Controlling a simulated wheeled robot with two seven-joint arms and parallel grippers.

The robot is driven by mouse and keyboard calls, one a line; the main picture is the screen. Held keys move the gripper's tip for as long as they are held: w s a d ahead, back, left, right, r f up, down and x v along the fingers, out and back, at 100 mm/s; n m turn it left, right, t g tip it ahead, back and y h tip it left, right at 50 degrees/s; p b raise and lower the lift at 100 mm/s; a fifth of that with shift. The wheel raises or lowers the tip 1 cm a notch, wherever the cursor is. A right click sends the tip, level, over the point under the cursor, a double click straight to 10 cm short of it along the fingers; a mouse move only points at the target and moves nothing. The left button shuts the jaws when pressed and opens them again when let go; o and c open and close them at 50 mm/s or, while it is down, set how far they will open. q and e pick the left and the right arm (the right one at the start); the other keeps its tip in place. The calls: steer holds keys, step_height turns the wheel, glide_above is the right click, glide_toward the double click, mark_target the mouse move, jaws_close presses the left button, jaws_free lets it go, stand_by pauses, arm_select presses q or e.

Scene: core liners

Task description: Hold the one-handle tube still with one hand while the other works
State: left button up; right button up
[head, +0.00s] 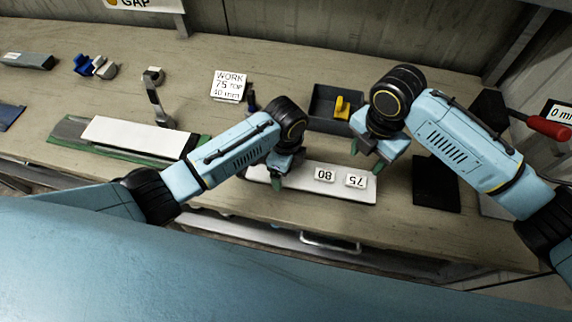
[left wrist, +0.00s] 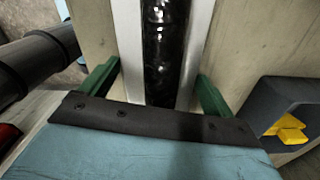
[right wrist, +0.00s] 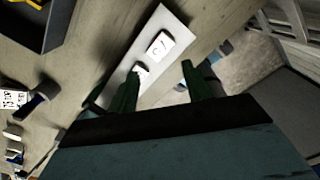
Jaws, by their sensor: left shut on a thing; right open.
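In the head view, the tube is not distinguishable. My right gripper (head: 366,160) is open and empty above the strip's right end. In the right wrist view, its fingers (right wrist: 157,82) are apart near the strip (right wrist: 150,55).
A grey bin (head: 322,107) with a yellow piece (head: 342,107) stands behind the strip; a black pad (head: 428,185) lies right of it. A white board (head: 140,138) on a green-edged tray and a WORK sign (head: 229,86) are left.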

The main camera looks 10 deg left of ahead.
mark_target(356, 182)
steer(key=o, duration=0.4)
steer(key=shift+m, duration=0.8)
steer(key=f+m, duration=0.3)
steer(key=m, duration=0.6)
steer(key=f+m, duration=0.3)
steer(key=m, duration=0.6)
steer(key=f+m, duration=0.3)
steer(key=m, duration=0.5)
steer(key=shift+s+f+m, duration=0.25)
steer(key=shift+s+m, duration=0.05)
steer(key=shift+m, duration=0.1)
